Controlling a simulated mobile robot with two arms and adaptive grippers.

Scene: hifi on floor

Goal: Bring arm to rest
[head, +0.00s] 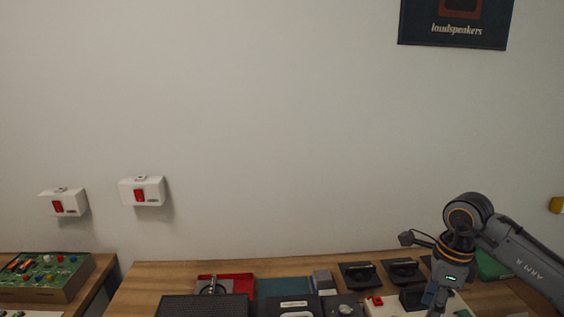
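My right arm comes in from the right edge in the head view, with "ARM R" printed on its grey link. Its wrist, with an orange ring and a small green light, hangs down over the right part of the wooden table (140,290). The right gripper's fingers are not clearly visible; the bottom edge of the picture cuts off the arm's lower end. My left arm and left gripper do not show.
On the table stand a red tray (240,281), a dark perforated box (205,306) and several black devices. A green board with knobs (45,276) is at the left. White wall boxes (142,191) with red switches and a loudspeakers poster (456,22) are on the wall.

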